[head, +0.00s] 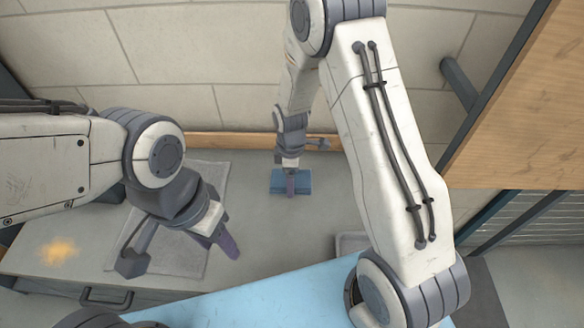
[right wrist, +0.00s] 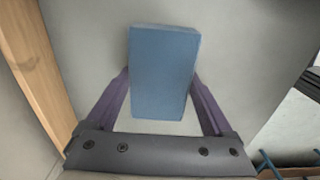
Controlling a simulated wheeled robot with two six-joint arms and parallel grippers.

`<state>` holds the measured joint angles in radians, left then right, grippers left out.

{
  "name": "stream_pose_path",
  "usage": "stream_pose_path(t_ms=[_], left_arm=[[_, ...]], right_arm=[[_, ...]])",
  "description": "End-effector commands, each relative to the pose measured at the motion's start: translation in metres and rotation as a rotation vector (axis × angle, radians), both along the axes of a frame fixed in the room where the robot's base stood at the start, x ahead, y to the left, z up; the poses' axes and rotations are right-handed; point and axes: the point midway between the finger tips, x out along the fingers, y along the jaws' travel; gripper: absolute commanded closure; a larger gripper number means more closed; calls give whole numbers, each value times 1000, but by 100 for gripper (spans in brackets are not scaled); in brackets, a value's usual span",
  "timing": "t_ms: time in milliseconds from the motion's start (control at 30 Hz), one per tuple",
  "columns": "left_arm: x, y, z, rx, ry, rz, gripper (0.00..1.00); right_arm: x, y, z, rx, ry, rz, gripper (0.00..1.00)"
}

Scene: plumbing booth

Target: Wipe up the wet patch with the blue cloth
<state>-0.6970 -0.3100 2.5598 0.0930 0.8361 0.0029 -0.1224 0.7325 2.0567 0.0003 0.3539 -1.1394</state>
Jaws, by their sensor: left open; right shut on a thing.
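The blue cloth (head: 277,181) looks like a thick folded block and is at the back of the grey countertop, near the wooden strip. My right gripper (head: 290,187) is shut on it, and the right wrist view shows the cloth (right wrist: 162,75) between the two purple fingers. Whether the cloth touches the countertop is hard to tell. My left gripper (head: 226,243) is open and empty, over the grey mat at left. I cannot make out a clear wet patch; a yellowish stain (head: 58,250) shows on the countertop at far left.
A flat grey mat (head: 190,255) lies on the countertop (head: 322,205) at left. A smaller grey piece (head: 350,242) is partly hidden by my right arm. A wooden strip (head: 235,141) runs along the tiled wall. A wooden panel (head: 530,110) stands at right.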

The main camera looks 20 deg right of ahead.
Motion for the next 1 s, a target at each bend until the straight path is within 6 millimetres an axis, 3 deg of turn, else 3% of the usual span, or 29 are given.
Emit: stream_pose_path(t_ms=[100,267,833,1000], left_arm=[[0,0,13,0,0,-1,50],[0,0,19,0,0,-2,50],[0,0,18,0,0,-2,50],[0,0,9,0,0,-2,50]], right_arm=[[1,2,15,0,-1,3,66],[1,3,23,0,-1,5,66],[1,3,23,0,-1,3,66],[-5,-4,13,0,0,-138,66]])
